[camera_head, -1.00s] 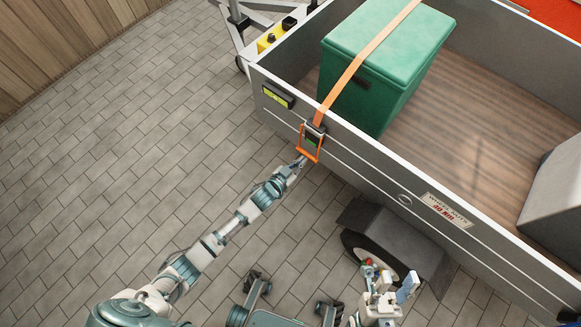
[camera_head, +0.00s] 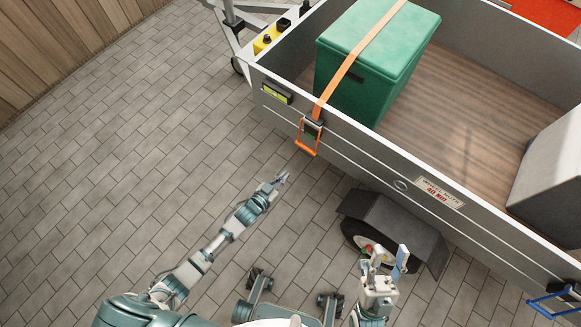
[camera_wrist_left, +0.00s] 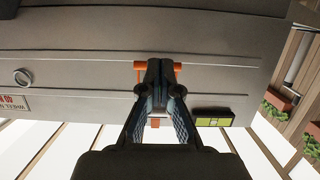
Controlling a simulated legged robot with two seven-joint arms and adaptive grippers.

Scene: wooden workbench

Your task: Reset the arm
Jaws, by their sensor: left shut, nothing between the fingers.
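My left arm (camera_head: 230,230) reaches up over the paved floor in the head view. My left gripper (camera_head: 283,177) is shut and empty, clear of the trailer side and below the orange ratchet handle (camera_head: 306,148). In the left wrist view the closed fingers (camera_wrist_left: 156,88) stand in front of the handle (camera_wrist_left: 140,68) and partly hide it. My right gripper (camera_head: 389,258) is near the trailer wheel, with its two fingers apart and nothing seen between them.
The grey trailer (camera_head: 365,160) carries a green box (camera_head: 370,60) under an orange strap (camera_head: 350,75). Its wheel and fender (camera_head: 395,225) are close to my right gripper. A blue handle (camera_head: 553,300) is at the lower right. Open paving (camera_head: 130,150) lies to the left.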

